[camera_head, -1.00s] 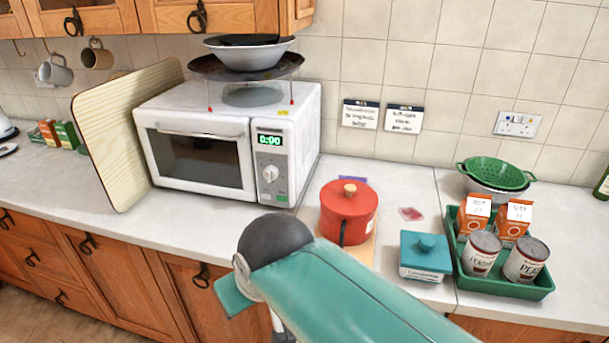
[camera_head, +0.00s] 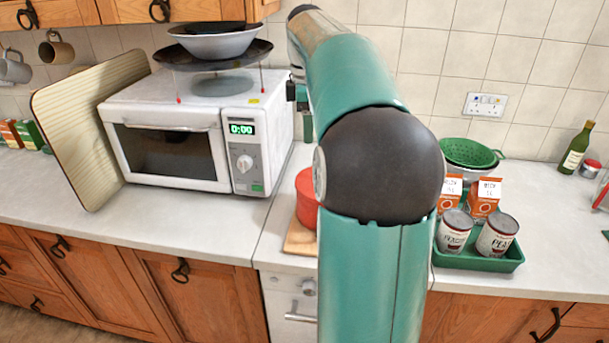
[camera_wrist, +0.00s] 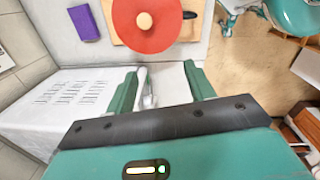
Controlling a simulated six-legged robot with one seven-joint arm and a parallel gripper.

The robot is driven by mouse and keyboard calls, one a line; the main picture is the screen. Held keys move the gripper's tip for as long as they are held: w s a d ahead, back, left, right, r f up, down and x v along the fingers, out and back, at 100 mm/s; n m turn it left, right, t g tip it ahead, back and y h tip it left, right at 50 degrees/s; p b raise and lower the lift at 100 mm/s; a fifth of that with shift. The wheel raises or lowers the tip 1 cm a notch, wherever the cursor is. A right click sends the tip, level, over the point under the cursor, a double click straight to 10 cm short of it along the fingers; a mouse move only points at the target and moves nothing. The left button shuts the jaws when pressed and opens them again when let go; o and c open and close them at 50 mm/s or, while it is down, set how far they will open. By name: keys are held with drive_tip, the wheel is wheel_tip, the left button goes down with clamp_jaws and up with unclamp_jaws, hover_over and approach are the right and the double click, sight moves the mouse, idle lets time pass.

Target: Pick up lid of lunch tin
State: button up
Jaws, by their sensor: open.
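The lunch tin and its lid are hidden in the head view, where my arm covers that part of the counter. I cannot make them out in the wrist view. My gripper (camera_wrist: 162,82) is open, with its two teal fingers apart and no lid between them. In the wrist view it is beside the microwave's white vented side, with a red pot (camera_wrist: 145,35) beyond the fingertips.
The red pot, partly covered in the head view (camera_head: 306,200), stands on a wooden board (camera_wrist: 118,32). The microwave (camera_head: 175,145) carries a rack and bowls. A green tray (camera_head: 475,260) holds cans and cartons. A purple packet (camera_wrist: 84,23) lies near the pot.

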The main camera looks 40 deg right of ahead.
drive_tip(key=d+n, duration=0.1)
drive_tip(key=d, duration=0.5)
drive_tip(key=f, duration=0.9)
drive_tip(key=s+f, duration=0.1)
drive_tip(key=f, duration=0.4)
drive_tip(key=shift+a+f, duration=0.15)
drive_tip(key=shift+f, duration=0.05)
drive_tip(key=c, duration=1.2)
drive_tip(key=shift+o, duration=0.2)
drive_tip(key=shift+r, duration=0.15)
